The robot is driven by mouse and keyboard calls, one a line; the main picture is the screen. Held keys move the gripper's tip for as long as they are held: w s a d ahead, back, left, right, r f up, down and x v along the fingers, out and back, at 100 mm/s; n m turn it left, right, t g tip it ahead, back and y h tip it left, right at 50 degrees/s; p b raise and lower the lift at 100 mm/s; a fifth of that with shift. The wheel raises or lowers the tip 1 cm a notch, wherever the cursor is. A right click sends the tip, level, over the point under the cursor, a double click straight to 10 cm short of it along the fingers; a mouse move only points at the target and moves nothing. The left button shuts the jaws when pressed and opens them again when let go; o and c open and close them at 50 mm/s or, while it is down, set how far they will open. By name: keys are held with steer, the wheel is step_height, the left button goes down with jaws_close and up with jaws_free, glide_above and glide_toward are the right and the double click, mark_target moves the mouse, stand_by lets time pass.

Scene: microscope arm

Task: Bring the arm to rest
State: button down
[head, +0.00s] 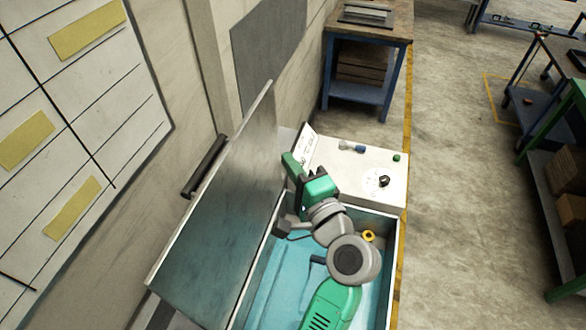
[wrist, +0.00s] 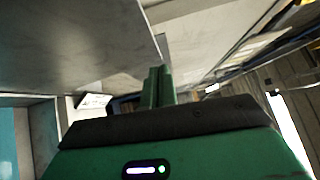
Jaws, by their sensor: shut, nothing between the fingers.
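My gripper (head: 289,160) is at the end of my green and grey arm, above the far end of an open box with a teal interior (head: 262,295). Its green fingers point up and to the left in the head view, close to the raised grey lid (head: 220,215). In the wrist view the green fingers (wrist: 157,88) stand side by side, shut with nothing between them. My arm hides part of the box's interior.
A white panel (head: 345,180) with a black knob (head: 384,181) and a green button (head: 396,157) adjoins the box. A yellow ring (head: 369,236) lies inside the box. A blue-legged workbench (head: 362,75) stands beyond.

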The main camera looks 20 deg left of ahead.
steer(key=shift+s+d, duration=0.25)
steer(key=s+d+r+n+t+h+p, duration=0.2)
steer(key=d+r+n+t+h, duration=0.15)
steer(key=r, duration=0.85)
steer(key=s+d+r+n+t+h+p, duration=0.25)
steer(key=d+r, duration=0.25)
steer(key=r, duration=0.6)
steer(key=s+d+r+n+t+h+p, duration=0.1)
steer(key=s+d+r+t+h, duration=0.2)
steer(key=r, duration=0.4)
steer(key=s+d+r+n+t+h, duration=0.1)
steer(key=s+d+r+t+h, duration=0.2)
steer(key=s+r+h, duration=0.2)
steer(key=s+r, duration=0.3)
steer(key=shift+s+d+r+n+t+p, duration=0.15)
steer(key=shift+d+r+n+t+p, duration=0.15)
steer(key=shift+n+t+p, duration=0.1)
